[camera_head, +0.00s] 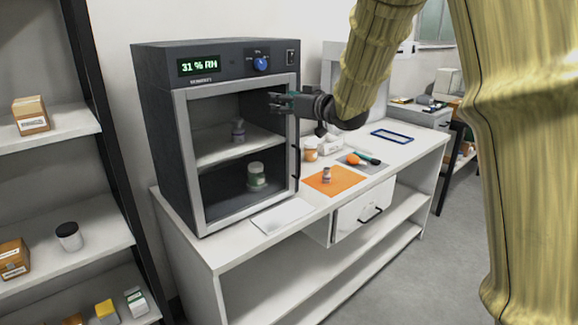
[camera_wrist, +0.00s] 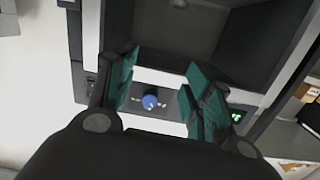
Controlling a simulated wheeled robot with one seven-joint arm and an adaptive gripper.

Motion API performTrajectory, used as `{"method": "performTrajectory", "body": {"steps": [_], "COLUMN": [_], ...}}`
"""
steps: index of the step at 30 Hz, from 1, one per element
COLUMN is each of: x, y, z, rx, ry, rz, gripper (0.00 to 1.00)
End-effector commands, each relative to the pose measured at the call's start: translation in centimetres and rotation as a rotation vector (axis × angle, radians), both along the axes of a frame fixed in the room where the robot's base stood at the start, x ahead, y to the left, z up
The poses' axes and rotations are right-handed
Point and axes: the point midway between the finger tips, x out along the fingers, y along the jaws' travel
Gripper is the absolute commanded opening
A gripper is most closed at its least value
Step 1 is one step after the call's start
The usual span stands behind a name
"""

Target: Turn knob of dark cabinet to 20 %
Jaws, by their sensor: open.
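The dark cabinet (camera_head: 165,120) stands on the white table with a glass-fronted chamber. Its green display (camera_head: 199,66) reads 31 % RH. The blue knob (camera_head: 261,64) sits on the top panel, right of the display, with small scale marks around it. In the wrist view the blue knob (camera_wrist: 150,102) shows between the two teal-padded fingers. My gripper (camera_head: 273,101) is open and empty in front of the cabinet, below and slightly right of the knob in the head view. It appears apart from the knob. The knob's exact pointer angle is too small to read.
A switch (camera_head: 290,57) is right of the knob. The door handle (camera_head: 296,160) runs down the right edge. Inside are jars (camera_head: 257,176). An orange mat (camera_head: 334,181) with a small vial and a blue frame (camera_head: 392,136) lie on the table. A shelf (camera_head: 60,130) stands left.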

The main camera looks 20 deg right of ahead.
Motion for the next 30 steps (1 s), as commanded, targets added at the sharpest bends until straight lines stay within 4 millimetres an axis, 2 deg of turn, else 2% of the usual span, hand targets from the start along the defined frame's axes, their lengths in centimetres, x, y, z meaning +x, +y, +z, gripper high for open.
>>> {"method": "performTrajectory", "body": {"steps": [14,30], "x": [-0.4,-2.7], "y": [0.4,0.8], "z": [-6.9,-14.7], "rx": [0.042,0.077], "ry": [0.110,0.235], "rz": [-0.042,-0.101], "gripper": [0.51,0.51]}}
